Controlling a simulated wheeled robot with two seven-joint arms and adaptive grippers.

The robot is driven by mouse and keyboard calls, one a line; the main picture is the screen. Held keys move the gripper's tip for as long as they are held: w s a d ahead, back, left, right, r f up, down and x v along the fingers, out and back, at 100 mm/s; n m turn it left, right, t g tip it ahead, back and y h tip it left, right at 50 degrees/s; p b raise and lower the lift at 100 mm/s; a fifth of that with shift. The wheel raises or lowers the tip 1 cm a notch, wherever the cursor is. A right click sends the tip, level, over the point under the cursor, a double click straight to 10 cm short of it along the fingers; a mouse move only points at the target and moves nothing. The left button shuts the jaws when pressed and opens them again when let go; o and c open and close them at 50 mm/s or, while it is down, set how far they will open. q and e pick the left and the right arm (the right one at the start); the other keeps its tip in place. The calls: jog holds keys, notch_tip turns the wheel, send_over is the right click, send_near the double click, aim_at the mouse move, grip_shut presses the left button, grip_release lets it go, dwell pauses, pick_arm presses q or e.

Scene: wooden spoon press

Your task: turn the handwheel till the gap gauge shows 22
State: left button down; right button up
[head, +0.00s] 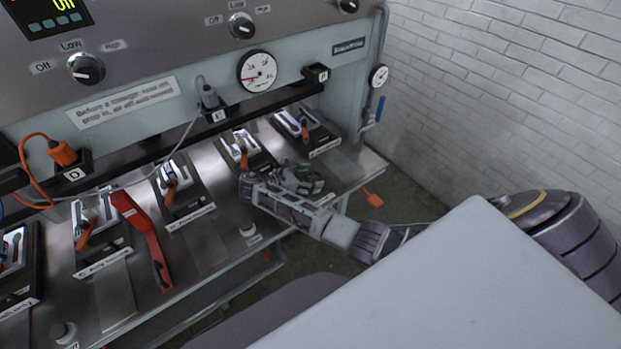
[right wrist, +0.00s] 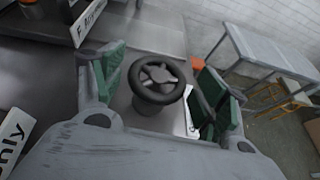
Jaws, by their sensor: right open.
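The handwheel (right wrist: 158,82), a dark ring with a spoked silver hub, stands on the metal ledge in the right wrist view. My right gripper (right wrist: 160,85) is open, with one green-padded finger on each side of the wheel. I cannot tell whether either finger touches it. In the head view my right gripper (head: 305,180) is over the right end of the press bench and hides the wheel. A round white dial with a red needle (head: 257,70) is on the panel, its needle pointing left; its figures are too small to read. My left gripper is not in view.
A smaller gauge (head: 378,76) and a blue lever (head: 380,108) are at the panel's right end. A grey table (right wrist: 265,50) stands beyond in the right wrist view.

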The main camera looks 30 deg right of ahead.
jog(key=v, duration=1.1)
jog(key=shift+a+r, duration=0.25)
jog(key=shift+a, duration=0.05)
dwell(0.8)
